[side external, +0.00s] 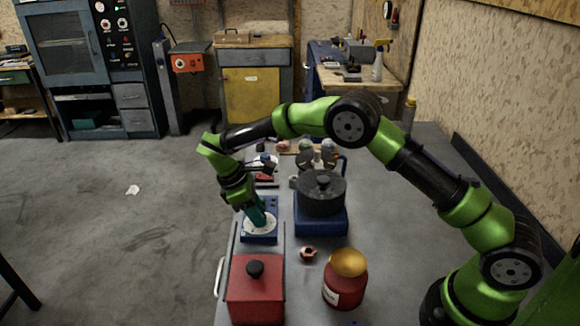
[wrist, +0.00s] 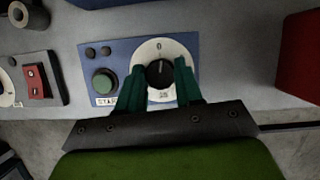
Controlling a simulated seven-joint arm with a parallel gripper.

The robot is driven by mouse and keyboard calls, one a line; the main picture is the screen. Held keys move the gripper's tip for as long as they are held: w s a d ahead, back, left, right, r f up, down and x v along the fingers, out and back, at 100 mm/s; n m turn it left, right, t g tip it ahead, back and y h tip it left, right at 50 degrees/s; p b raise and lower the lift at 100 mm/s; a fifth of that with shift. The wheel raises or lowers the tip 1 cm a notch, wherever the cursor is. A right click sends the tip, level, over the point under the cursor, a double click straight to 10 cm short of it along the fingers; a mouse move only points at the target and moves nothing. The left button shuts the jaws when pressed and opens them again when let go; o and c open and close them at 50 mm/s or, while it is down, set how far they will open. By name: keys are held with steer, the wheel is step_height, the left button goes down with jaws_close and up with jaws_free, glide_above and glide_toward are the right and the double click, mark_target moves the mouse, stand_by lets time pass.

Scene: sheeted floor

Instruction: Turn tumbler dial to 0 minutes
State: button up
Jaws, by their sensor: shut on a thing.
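The tumbler dial (wrist: 159,73) is a black knob on a round white plate (wrist: 186,50) with a "0" at its top edge, set in a blue panel (wrist: 118,52). In the wrist view my gripper (wrist: 159,84) has its green fingers on both sides of the black knob, shut on it. The knob's marker seems to point up near the 0, but its exact setting is hard to read. In the side view my gripper (side external: 259,220) comes down onto the white dial plate (side external: 262,230) of the blue box (side external: 259,239), and its fingers hide the knob.
A green button (wrist: 104,82) sits left of the dial. A unit with a red switch (wrist: 38,82) lies further left. A red lidded box (side external: 256,290), a red jar (side external: 345,283) and a black pot (side external: 321,194) on a blue base stand near the dial box.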

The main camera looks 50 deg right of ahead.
steer(key=shift+n+t, duration=0.3)
steer(key=shift+n, duration=0.4)
steer(key=shift+w, duration=0.1)
steer(key=o, duration=1)
steer(key=shift+o, duration=0.2)
steer(key=v, duration=1.2)
steer(key=shift+a, duration=0.15)
